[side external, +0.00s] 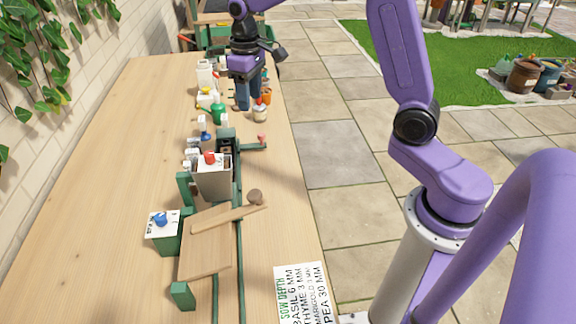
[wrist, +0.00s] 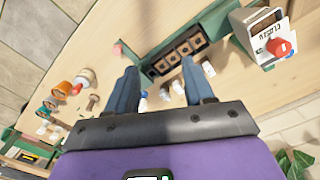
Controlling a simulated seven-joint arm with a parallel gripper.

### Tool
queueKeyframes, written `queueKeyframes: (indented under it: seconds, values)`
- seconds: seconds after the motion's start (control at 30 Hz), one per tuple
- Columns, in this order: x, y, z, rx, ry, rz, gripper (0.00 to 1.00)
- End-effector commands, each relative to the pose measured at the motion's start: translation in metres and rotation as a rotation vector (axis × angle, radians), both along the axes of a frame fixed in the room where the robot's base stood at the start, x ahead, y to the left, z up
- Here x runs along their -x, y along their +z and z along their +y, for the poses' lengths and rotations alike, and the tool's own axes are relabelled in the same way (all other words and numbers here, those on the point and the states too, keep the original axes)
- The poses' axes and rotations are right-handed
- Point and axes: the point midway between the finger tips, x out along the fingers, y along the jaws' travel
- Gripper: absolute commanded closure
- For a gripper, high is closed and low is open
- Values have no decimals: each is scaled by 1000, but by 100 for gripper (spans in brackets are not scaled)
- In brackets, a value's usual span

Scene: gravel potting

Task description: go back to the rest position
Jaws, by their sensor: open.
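My gripper (side external: 248,104) is over the far part of the wooden bench (side external: 110,160), pointing down, beside a green watering can (side external: 218,112) and a small jar (side external: 260,114). In the wrist view my gripper (wrist: 162,88) has its two blue fingers wide apart. Nothing is held between them. Small bottles (wrist: 165,91) show on the bench beyond the gap. A tray with several square cells (wrist: 182,54) lies farther beyond the fingers. How high the fingertips are above the bench is hard to tell.
A box with a red knob (side external: 214,178) and one with a blue knob (side external: 165,236) stand along the green rail (side external: 239,230). A wooden board (side external: 206,255) is nearer. Orange pots (wrist: 62,90) sit left in the wrist view. The bench's left side is clear.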

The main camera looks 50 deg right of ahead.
Motion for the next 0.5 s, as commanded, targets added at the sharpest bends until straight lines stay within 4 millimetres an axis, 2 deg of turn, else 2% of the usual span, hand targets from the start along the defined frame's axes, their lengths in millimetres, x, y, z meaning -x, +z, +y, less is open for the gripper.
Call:
queueKeyframes:
  seconds: [0.03,0.2,0.5]
  values:
    - [15,3,11,0,41,-2,48]
    - [64,9,42,-2,172,-5,48]
    - [161,12,70,-6,403,-10,48]
